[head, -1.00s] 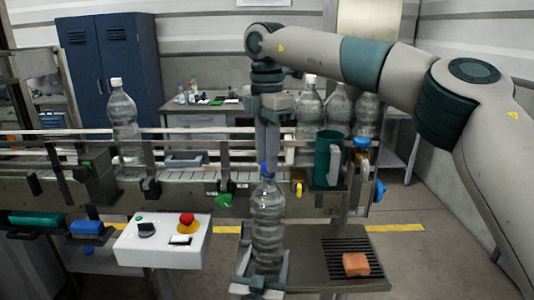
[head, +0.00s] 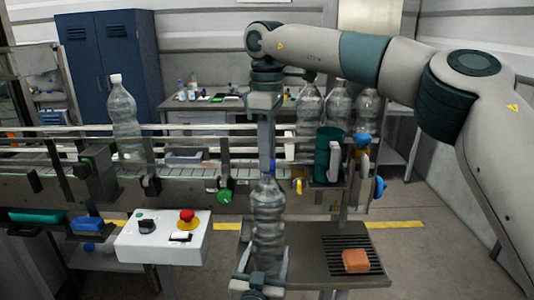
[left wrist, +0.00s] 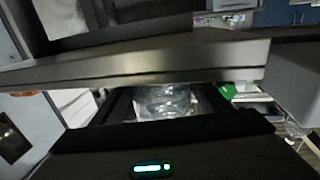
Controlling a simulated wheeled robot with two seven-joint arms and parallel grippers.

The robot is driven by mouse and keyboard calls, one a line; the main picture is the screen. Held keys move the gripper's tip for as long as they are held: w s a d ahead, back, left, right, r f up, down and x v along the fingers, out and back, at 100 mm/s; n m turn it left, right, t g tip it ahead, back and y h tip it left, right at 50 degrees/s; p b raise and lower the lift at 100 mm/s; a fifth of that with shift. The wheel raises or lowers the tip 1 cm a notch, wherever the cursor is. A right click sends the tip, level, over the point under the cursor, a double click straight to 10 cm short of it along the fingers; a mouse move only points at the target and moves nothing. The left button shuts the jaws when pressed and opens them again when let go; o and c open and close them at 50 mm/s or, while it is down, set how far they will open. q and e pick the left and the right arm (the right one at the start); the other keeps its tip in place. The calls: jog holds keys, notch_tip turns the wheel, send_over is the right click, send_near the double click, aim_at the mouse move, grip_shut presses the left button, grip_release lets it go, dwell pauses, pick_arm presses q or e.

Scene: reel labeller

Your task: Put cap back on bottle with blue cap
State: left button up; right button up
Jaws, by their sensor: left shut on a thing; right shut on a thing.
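The clear bottle (head: 268,215) stands upright at the front middle, above the left part of the small grey side table. My left gripper (head: 262,284) is shut on its lower part; the bottle also shows between the dark jaws in the left wrist view (left wrist: 165,103). My right gripper (head: 267,170) points straight down over the bottle's mouth and is shut on the blue cap (head: 269,167). The fingers hide most of the cap. The cap is at the bottle's neck; whether it is seated or just above the mouth, I cannot tell.
A conveyor (head: 190,178) runs behind, with a clear white-capped bottle (head: 124,115) at left and several bottles at right. A control box (head: 165,238) with a red button stands at front left. An orange sponge (head: 356,261) lies on the grille at right.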

jog(key=m, duration=0.4)
jog(key=o, duration=1)
jog(key=shift+r, duration=0.1)
jog(key=shift+r, duration=2.15)
jog(key=shift+c, duration=0.5)
